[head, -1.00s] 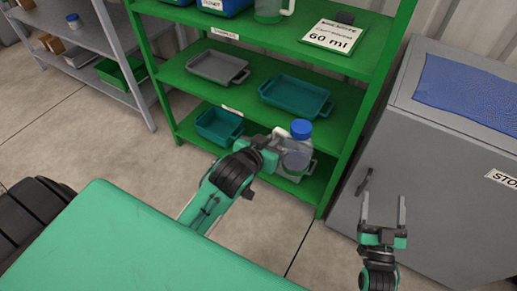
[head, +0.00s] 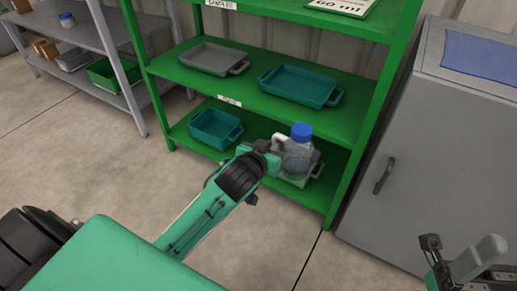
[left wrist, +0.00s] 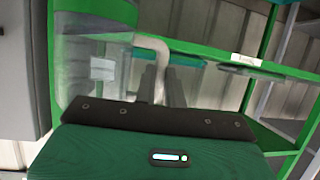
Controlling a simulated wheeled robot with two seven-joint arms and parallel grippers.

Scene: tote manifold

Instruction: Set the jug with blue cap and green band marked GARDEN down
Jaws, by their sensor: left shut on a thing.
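The clear jug (head: 297,158) with a blue cap (head: 301,132) is upright at the bottom shelf (head: 258,128) of the green rack. My left gripper (head: 272,158) is shut on its pale handle, from the left. A grey tray (head: 314,172) shows behind and below the jug; I cannot tell whether the jug touches it or the shelf. In the left wrist view, the handle (left wrist: 152,62) runs down between the dark fingers (left wrist: 160,84). The GARDEN marking is not readable. My right gripper (head: 462,262) is at the lower right, away from the rack, its jaws unclear.
A teal tray (head: 215,130) sits left on the bottom shelf. The shelf above holds a grey tray (head: 213,58) and a teal tray (head: 300,86). A rack post (head: 352,150) and a grey cabinet (head: 420,140) stand to the right.

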